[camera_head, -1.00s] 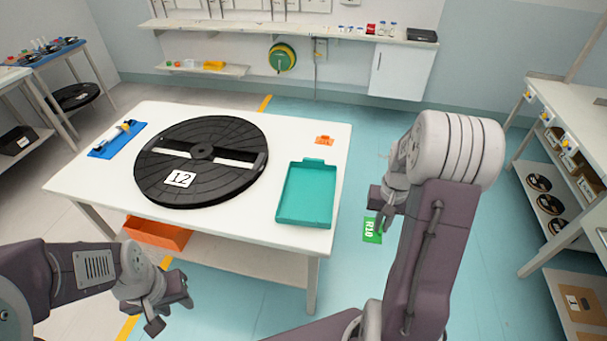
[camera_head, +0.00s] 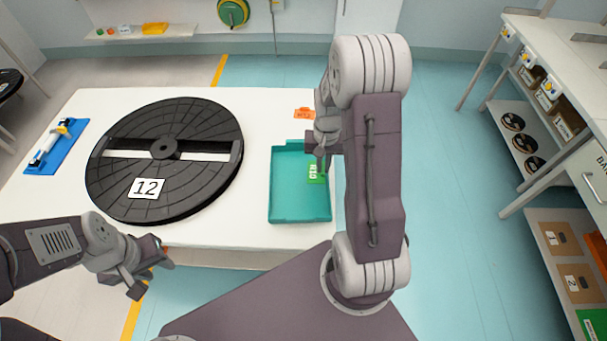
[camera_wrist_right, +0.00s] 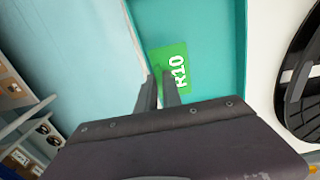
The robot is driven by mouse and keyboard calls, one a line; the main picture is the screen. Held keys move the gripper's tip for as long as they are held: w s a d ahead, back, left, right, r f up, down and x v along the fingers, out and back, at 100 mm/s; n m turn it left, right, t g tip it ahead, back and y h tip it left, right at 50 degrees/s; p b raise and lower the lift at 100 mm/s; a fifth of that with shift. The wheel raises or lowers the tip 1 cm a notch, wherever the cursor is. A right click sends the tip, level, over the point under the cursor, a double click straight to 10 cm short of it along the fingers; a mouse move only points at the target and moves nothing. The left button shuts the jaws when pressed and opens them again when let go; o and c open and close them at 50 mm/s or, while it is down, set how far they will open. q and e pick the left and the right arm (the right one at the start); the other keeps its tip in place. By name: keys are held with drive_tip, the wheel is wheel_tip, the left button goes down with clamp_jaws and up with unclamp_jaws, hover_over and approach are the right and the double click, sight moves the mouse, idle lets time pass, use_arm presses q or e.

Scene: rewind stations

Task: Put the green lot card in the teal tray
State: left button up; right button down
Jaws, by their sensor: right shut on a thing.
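The green lot card (camera_head: 316,172), marked R10, is over the right part of the teal tray (camera_head: 287,212) in the head view. It also shows in the right wrist view (camera_wrist_right: 172,66), with the teal tray floor (camera_wrist_right: 205,25) behind it. My right gripper (camera_head: 321,158) is shut on the card's edge; its fingers (camera_wrist_right: 161,88) show in the wrist view. I cannot tell whether the card touches the tray floor. My left gripper (camera_head: 150,278) is empty at the table's front edge, its fingers apart.
A large black reel (camera_head: 205,185) marked 12 lies left of the tray on the white table (camera_head: 255,110). A blue holder (camera_head: 50,158) is at the far left. Shelving (camera_head: 545,115) stands at the right.

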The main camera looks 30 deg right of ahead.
sight(305, 182)
drive_tip(key=w+a+f, duration=0.1)
drive_tip(key=w+a, duration=0.1)
drive_tip(key=w+a+f, duration=0.1)
drive_tip(key=a+f, duration=0.1)
drive_tip(key=shift+w+f, duration=0.15)
drive_tip(key=shift+w, duration=0.2)
drive_tip(key=shift+s+a, duration=0.1)
drive_tip(key=shift+s, duration=0.2)
drive_tip(key=f, duration=0.4)
drive_tip(key=shift+w, duration=0.25)
use_arm(q)
drive_tip(key=shift+w+f, duration=0.1)
drive_tip(key=shift+w, duration=0.25)
use_arm(e)
drive_tip(key=shift+s, duration=0.15)
drive_tip(key=shift+f, duration=0.1)
drive_tip(key=c, duration=1.5)
unclamp_jaws()
use_arm(q)
drive_tip(key=shift+f, duration=0.1)
